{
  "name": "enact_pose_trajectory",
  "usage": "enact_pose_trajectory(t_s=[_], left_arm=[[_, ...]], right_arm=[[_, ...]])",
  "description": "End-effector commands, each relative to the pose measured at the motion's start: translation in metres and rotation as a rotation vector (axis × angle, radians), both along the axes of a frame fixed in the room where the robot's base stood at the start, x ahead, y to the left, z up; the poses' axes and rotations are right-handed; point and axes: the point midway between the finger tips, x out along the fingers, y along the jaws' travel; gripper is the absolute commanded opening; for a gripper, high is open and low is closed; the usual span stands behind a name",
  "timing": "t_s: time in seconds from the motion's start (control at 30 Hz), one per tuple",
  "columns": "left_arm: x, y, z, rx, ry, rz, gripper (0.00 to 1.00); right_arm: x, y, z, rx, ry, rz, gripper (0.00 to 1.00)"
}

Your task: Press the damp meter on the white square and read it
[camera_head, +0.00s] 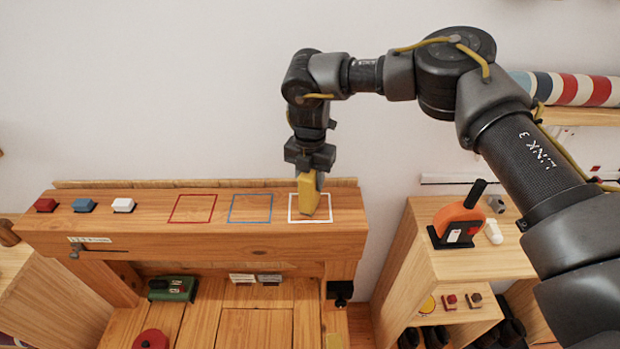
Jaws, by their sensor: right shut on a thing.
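My right gripper (311,165) points down over the right end of the wooden beam and is shut on a yellow damp meter (309,196). The meter stands tilted slightly, its lower end inside the white square (295,218) or just over it. I cannot tell whether it touches the wood. Its readout is not legible from here. A blue square (230,220) and a red square (171,221) are outlined to the left on the same beam top (150,222). My left gripper is not in view.
An orange tool (458,222) stands on the right shelf unit (500,263). A green device (172,288) and a red round thing (151,339) lie below.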

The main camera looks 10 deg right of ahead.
Motion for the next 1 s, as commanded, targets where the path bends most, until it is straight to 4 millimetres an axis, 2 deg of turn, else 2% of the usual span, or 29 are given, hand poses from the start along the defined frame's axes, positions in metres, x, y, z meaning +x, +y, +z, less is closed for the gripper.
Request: enact_pose_trajectory(t_s=[0.27,1.0], left_arm=[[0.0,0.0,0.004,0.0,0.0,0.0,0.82],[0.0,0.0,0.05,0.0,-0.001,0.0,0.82]], right_arm=[[-0.001,0.0,0.004,-0.001,0.003,0.001,0.14],[0.0,0.0,0.067,0.0,0.0,0.001,0.14]])
